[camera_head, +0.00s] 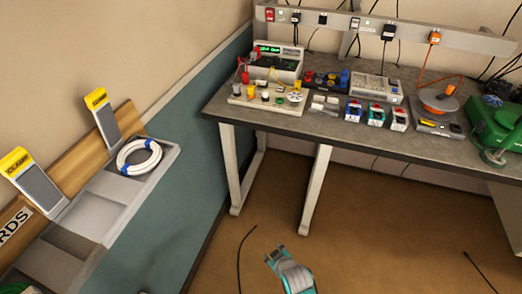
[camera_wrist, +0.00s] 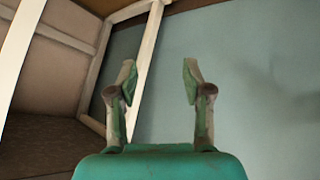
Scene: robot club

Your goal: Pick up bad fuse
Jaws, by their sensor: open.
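I cannot make out a bad fuse for certain in either view. A beige board (camera_head: 267,100) with several small coloured parts lies at the left front of the workbench (camera_head: 300,124); its parts are too small to tell apart. My gripper (camera_head: 274,256) is low over the brown floor, in front of the bench and well apart from it. In the wrist view my gripper (camera_wrist: 158,78) has its two fingers spread, with nothing between them. Behind them are the blue-green wall and pale bench legs.
Small boxes (camera_head: 376,115), a meter (camera_head: 375,88) and an orange reel (camera_head: 438,98) stand on the bench. A green machine (camera_head: 497,128) is at the right. A wall tray (camera_head: 94,220) with a white cable coil (camera_head: 138,157) is at the left. Cables lie on the floor.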

